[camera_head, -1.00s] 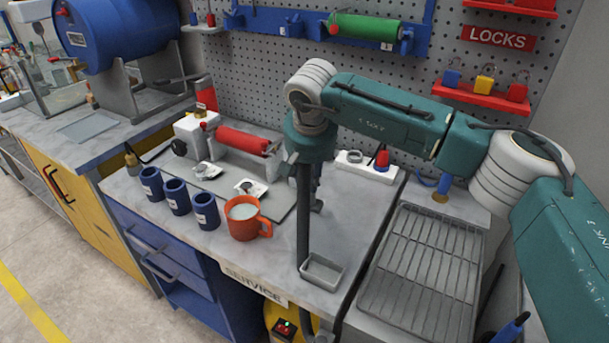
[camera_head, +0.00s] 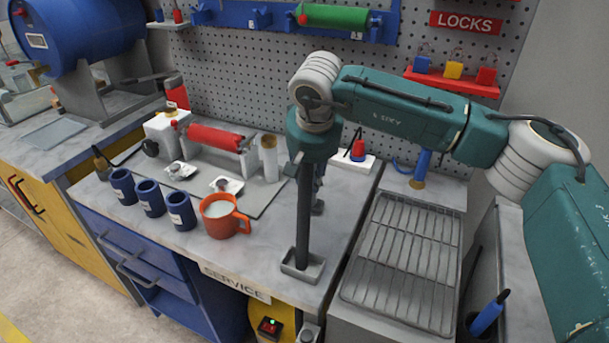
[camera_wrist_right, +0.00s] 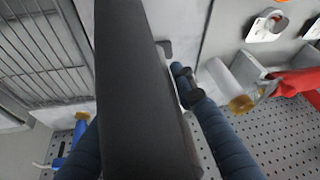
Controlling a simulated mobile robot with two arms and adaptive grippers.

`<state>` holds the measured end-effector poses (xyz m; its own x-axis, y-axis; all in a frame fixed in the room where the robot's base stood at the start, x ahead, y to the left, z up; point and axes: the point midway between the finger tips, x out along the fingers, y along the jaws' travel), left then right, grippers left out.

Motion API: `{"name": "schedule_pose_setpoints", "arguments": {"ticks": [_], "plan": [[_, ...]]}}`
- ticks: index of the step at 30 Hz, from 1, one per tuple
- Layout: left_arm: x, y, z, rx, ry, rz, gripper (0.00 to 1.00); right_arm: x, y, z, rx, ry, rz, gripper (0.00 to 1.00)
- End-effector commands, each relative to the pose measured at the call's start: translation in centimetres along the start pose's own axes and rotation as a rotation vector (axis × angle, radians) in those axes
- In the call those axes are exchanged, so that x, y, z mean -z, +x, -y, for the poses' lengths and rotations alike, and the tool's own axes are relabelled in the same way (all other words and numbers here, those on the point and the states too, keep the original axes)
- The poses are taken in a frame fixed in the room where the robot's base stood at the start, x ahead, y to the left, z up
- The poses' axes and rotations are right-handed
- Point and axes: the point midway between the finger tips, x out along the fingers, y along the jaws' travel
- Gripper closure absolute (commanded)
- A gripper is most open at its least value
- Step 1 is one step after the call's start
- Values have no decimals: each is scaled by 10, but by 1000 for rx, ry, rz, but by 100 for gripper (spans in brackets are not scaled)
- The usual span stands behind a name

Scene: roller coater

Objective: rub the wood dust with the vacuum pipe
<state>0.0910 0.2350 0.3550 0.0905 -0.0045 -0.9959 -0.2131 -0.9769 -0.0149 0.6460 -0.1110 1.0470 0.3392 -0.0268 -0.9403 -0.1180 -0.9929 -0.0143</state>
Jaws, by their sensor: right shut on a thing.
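My right gripper (camera_head: 306,160) is shut on the dark grey vacuum pipe (camera_head: 303,215), which hangs nearly upright over the front of the bench. The pipe's lower end is at the small grey metal tray (camera_head: 290,272), apparently inside its rim; I cannot tell whether it touches the bottom. No wood dust can be made out; the pipe covers part of the tray. In the right wrist view the pipe (camera_wrist_right: 145,95) runs through the middle between the blue fingers of my right gripper (camera_wrist_right: 150,140). My left gripper is not in view.
An orange mug (camera_head: 222,216) and several blue cups (camera_head: 181,211) stand left of the pipe. A roller machine with a red roller (camera_head: 214,137) is behind them. A wire rack (camera_head: 403,262) lies to the right. The bench between mug and tray is clear.

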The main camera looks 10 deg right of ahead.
Motion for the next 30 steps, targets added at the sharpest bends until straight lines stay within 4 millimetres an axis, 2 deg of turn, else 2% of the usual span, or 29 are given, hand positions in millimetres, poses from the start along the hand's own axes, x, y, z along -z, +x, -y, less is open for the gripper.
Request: {"name": "schedule_pose_setpoints", "arguments": {"ticks": [9, 17, 30], "plan": [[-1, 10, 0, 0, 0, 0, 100, -12, -3, -25, 0, 2, -2, 100], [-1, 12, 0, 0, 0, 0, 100, -15, -5, -33, 0, 2, -1, 100], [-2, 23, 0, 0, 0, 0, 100, -30, -10, -62, 1, 2, -2, 100]]}}
